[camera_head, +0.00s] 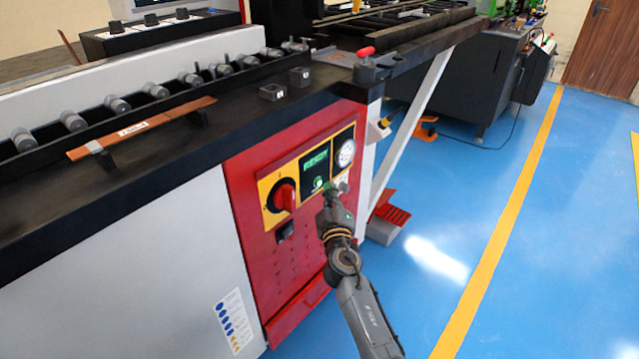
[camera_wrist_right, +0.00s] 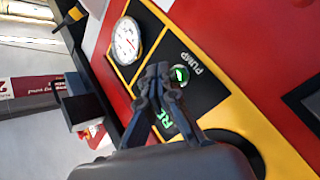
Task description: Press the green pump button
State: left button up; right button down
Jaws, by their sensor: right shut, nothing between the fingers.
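The green pump button (camera_head: 318,183) is on the yellow-edged black control panel, on the machine's red front. In the right wrist view the green button (camera_wrist_right: 181,74) shows beside the white word PUMP. My right gripper (camera_head: 335,189) is shut and empty, in front of the panel, just right of the button in the head view. In the right wrist view its closed fingertips (camera_wrist_right: 158,72) appear right beside the button and partly cover the panel. I cannot tell whether they touch it. My left gripper is not in view.
A green READY display (camera_head: 315,162) sits above the button, a round gauge (camera_head: 345,153) to its right and a red rotary switch (camera_head: 284,195) to its left. The dark machine top (camera_head: 235,118) overhangs the panel. A red pedal (camera_head: 392,213) is near the floor. Blue floor is clear at right.

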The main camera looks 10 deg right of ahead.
jog(key=shift+w, duration=0.1)
dwell(0.8)
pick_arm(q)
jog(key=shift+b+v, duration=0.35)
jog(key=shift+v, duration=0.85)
pick_arm(e)
jog(key=shift+w+a, duration=0.25)
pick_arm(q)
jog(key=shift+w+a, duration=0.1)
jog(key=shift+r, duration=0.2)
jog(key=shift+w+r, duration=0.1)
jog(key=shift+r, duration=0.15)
pick_arm(e)
jog(key=shift+w+a, duration=0.1)
